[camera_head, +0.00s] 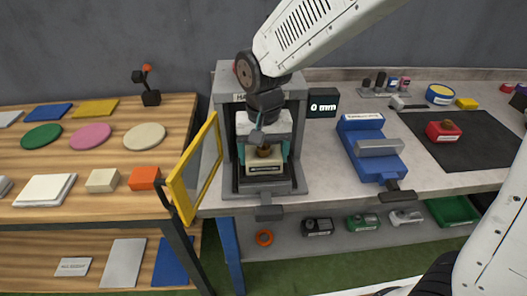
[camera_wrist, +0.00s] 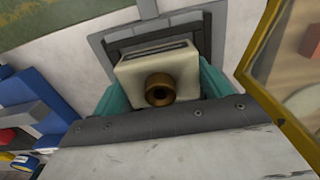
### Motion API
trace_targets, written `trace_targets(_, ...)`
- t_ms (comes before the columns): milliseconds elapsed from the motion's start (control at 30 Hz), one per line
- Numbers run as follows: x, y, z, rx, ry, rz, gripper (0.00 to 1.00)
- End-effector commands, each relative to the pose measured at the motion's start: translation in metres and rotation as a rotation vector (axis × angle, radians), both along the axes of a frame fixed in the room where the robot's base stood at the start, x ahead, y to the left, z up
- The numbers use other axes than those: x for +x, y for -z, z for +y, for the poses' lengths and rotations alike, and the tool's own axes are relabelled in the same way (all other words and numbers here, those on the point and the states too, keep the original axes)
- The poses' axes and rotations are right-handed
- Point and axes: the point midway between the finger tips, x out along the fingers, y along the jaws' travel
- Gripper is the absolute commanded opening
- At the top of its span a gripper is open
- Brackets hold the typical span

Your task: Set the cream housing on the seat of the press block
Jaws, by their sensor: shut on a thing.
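The seat under the housing is mostly hidden. I cannot tell whether the housing touches it.
A yellow-framed door (camera_head: 178,192) stands open at the press's left; it also shows at the right of the wrist view (camera_wrist: 254,60). A blue vise-like fixture (camera_head: 362,143) stands to the right. A wooden shelf (camera_head: 110,118) with coloured plates and blocks is at left.

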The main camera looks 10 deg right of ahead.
Motion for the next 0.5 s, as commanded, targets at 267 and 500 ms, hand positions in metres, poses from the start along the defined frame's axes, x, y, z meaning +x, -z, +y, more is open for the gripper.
trace_targets(267,0.0004,0.0037,0.0002,0.001,0.0,-0.001,0.33)
trace_targets(500,0.0003,0.0072,0.0002,0.0,0.0,-0.001,0.33)
